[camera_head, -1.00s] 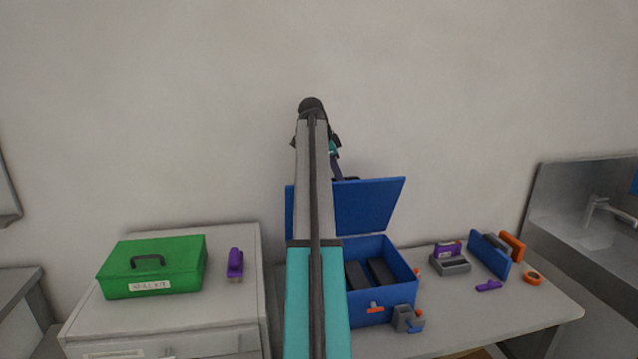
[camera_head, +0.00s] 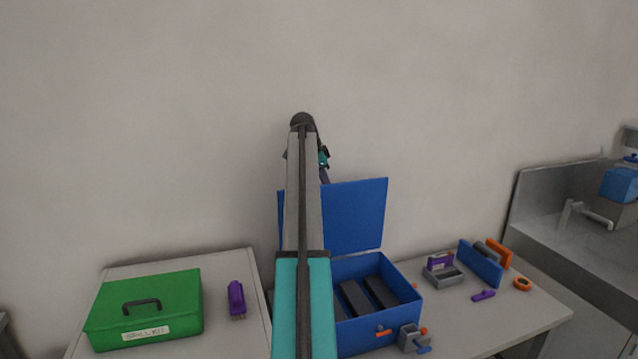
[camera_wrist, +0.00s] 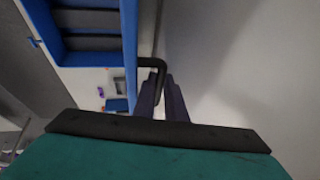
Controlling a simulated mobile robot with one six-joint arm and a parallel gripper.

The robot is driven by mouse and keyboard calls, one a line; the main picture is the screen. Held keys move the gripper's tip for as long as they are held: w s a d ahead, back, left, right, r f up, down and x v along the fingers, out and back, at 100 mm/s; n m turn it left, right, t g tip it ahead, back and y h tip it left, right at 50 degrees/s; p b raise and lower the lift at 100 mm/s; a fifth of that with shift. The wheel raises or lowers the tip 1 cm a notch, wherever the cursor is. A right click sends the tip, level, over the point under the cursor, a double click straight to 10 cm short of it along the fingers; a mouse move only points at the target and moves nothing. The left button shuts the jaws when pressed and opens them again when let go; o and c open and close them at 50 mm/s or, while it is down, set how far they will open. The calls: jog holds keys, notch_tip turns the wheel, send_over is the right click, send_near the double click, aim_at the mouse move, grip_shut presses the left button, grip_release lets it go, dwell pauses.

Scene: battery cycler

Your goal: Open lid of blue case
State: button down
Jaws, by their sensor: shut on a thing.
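The blue case (camera_head: 402,285) stands on the table with its lid (camera_head: 356,215) raised upright at the back. Dark blocks (camera_head: 354,296) lie inside it. My arm hides the left part of the case and lid. In the wrist view my gripper (camera_wrist: 160,84) is shut on the lid's black handle (camera_wrist: 150,63). The lid shows there edge-on as a blue strip (camera_wrist: 129,40), with the open case (camera_wrist: 52,32) at the upper left.
A green spill kit box (camera_head: 150,310) and a purple object (camera_head: 236,298) sit on the left cabinet. A grey clamp-like part (camera_head: 412,338) stands before the case. Holders (camera_head: 445,272) and a blue panel (camera_head: 480,263) are at right. The wall is close behind.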

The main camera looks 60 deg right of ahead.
jog(key=shift+s+d+f, duration=0.1)
jog(key=shift+s+f, duration=0.25)
jog(key=shift+f, duration=0.05)
jog(key=c, duration=2.1)
grip_release()
jog(key=o, duration=0.3)
jog(key=shift+d+f, duration=0.15)
jog(key=shift+d, duration=0.2)
jog(key=shift+w+a+r, duration=0.3)
jog(key=shift+w+a, duration=0.05)
jog(key=shift+d+r, duration=0.1)
jog(key=shift+d, duration=0.05)
jog(key=p+v, duration=0.3)
jog(key=v, duration=1)
jog(key=shift+a+r, duration=0.2)
jog(key=shift+a, duration=0.1)
